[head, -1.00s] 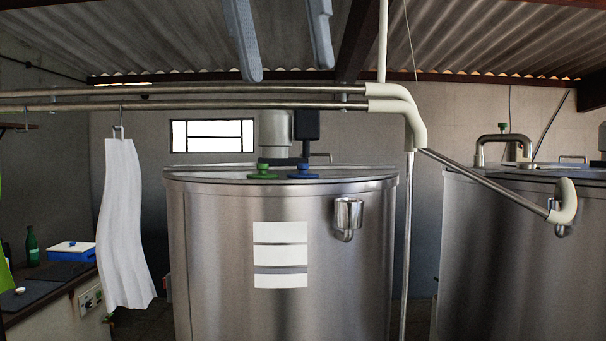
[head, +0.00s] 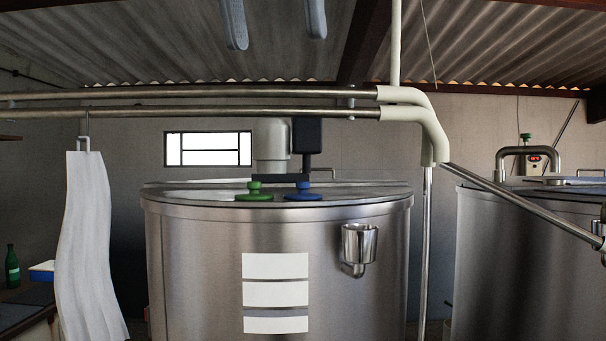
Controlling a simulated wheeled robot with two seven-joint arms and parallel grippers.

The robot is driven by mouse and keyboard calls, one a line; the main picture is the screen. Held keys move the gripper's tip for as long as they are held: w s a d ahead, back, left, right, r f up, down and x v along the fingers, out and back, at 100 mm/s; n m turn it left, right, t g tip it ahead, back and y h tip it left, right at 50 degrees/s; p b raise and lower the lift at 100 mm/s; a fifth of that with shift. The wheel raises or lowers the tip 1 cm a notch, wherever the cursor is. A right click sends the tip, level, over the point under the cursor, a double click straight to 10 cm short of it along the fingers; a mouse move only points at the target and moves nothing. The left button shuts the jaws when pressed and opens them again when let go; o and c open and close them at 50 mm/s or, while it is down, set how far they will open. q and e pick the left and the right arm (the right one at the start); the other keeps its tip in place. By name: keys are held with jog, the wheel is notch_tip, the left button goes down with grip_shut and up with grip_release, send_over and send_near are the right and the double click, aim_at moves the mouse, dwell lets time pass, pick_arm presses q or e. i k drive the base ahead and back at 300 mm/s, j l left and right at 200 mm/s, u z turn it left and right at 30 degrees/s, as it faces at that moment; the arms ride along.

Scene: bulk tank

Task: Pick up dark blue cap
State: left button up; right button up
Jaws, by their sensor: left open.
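The dark blue cap (head: 303,193) sits on top of the large steel tank (head: 195,270), near the middle of its lid. It has a wide base and a small knob. A similar green cap (head: 254,193) stands just left of it. My left gripper (head: 276,40) shows at the top edge as two grey fingers, spread apart with nothing between them. In the picture it is well above the caps, with the rest of it out of frame. My right gripper is not in view.
Two horizontal pipes (head: 200,112) cross in front of the tank above its lid, bending down at the right. A motor unit (head: 271,145) stands behind the caps. A steel cup (head: 359,243) is on the tank front. A white cloth (head: 85,240) hangs left. Another tank (head: 500,270) stands right.

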aim_at(302, 187)
jog(key=i, duration=1.4)
